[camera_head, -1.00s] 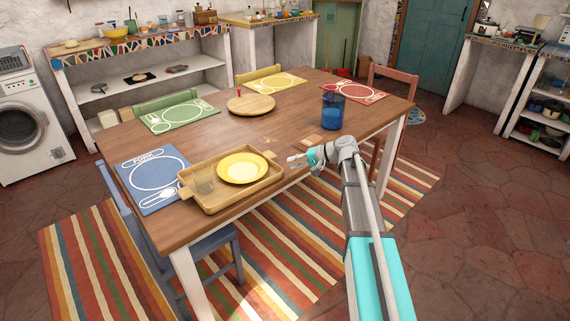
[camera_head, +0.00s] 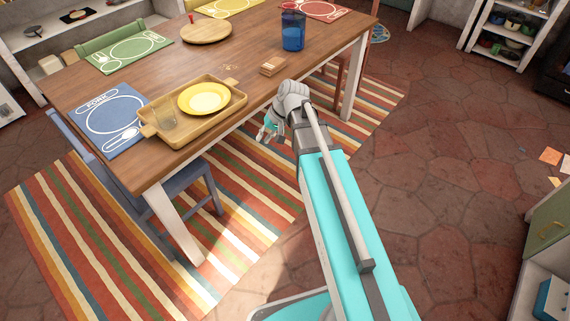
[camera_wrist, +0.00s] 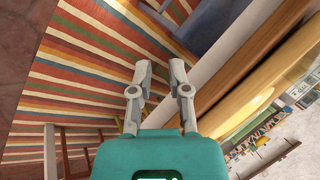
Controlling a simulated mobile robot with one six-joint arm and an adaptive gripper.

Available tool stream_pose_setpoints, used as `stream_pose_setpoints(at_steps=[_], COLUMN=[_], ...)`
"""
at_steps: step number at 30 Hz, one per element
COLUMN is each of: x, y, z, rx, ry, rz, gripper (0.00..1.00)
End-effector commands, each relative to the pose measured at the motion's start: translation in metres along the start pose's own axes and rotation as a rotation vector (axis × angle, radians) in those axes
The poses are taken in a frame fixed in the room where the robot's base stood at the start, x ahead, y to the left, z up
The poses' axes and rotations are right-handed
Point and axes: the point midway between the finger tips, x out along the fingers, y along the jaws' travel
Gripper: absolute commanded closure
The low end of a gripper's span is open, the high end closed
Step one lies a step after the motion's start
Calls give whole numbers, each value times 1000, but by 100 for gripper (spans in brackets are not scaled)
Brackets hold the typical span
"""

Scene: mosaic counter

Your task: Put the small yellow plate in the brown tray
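The small yellow plate (camera_head: 203,98) lies inside the brown tray (camera_head: 190,128), towards its right part. The tray is a wooden one with handles and sits at the table's near edge. A clear glass (camera_head: 163,117) stands in the tray's left part. My gripper (camera_head: 268,131) is beside the table's near edge, to the right of the tray, apart from the plate. In the wrist view my gripper (camera_wrist: 160,68) has its two fingers spread with nothing between them.
The wooden table (camera_head: 130,78) also bears a blue cup (camera_head: 293,31), a small wooden block stack (camera_head: 272,67), a round board (camera_head: 206,33) and placemats, one of them blue (camera_head: 112,118). A blue chair (camera_head: 90,150) stands at the table's left. A striped rug (camera_head: 110,240) lies below.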

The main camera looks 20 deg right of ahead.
Motion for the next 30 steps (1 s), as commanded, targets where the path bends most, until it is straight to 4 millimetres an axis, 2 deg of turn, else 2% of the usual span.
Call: stream_pose_setpoints(at_steps=[1,6,12,16,30], x=[2,1,-6,-8,-9], y=[5,30,50,54,55], z=[24,72,102,108,108], rx=[-20,-76,-116,-126,-126], ry=[-13,-47,-68,-73,-73], rz=[63,280,448,490,495], gripper=[77,77,77,77,77])
